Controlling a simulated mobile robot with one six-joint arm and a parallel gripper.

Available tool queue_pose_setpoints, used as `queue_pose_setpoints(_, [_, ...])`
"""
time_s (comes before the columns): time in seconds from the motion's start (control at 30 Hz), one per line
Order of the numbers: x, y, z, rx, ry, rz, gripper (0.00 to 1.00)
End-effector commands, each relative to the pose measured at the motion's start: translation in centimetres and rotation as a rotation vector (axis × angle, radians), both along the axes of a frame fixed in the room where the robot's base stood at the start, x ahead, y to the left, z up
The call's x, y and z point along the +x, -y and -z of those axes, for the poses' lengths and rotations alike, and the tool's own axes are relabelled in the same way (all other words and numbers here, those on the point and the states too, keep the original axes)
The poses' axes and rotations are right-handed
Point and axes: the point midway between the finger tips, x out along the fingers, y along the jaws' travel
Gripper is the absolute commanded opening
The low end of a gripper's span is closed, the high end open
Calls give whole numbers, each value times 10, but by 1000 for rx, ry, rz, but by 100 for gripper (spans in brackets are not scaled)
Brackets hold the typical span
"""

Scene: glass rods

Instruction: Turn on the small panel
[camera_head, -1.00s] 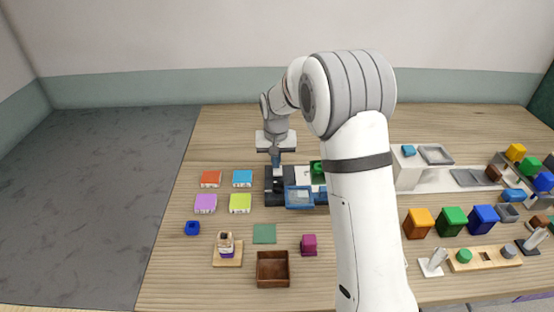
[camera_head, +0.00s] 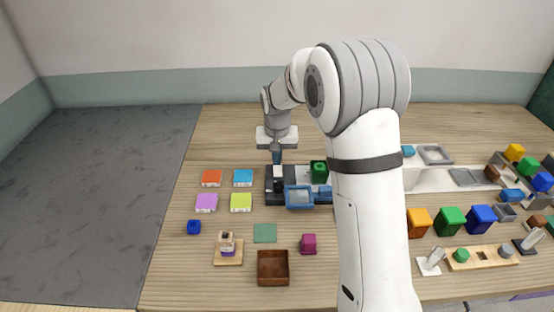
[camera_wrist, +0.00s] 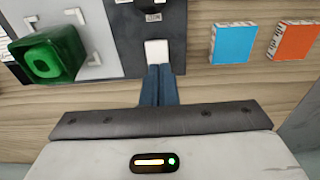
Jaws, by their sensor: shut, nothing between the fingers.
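The small panel is a dark block (camera_head: 270,186) left of the green block in the head view; it also shows at the top of the wrist view (camera_wrist: 131,35). A white switch piece (camera_wrist: 157,50) sits on the panel's near edge in the wrist view. My gripper (camera_wrist: 160,70) is shut and empty, its blue fingers side by side. The fingertips are right at the white piece, but I cannot tell if they touch it. In the head view my gripper (camera_head: 277,160) is at the panel's back edge.
A green block (camera_head: 319,172) stands on a light plate beside the panel, and a blue tray (camera_head: 299,198) lies in front. Blue (camera_head: 243,178) and orange (camera_head: 211,178) tiles lie to the left. A brown box (camera_head: 273,268) stands nearer the front.

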Motion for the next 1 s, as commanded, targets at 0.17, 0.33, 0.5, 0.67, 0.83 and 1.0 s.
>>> queue_pose_setpoints(0.17, [-5,0,-44,1,6,1,0])
queue_pose_setpoints(0.33, [-11,0,-79,1,4,1,0])
queue_pose_setpoints(0.5, [-15,0,-102,1,2,0,0])
queue_pose_setpoints(0.67, [-17,0,-110,0,-1,0,0])
queue_pose_setpoints(0.83, [-17,0,-111,0,-1,0,0])
queue_pose_setpoints(1.0, [-18,0,-111,0,0,1,0])
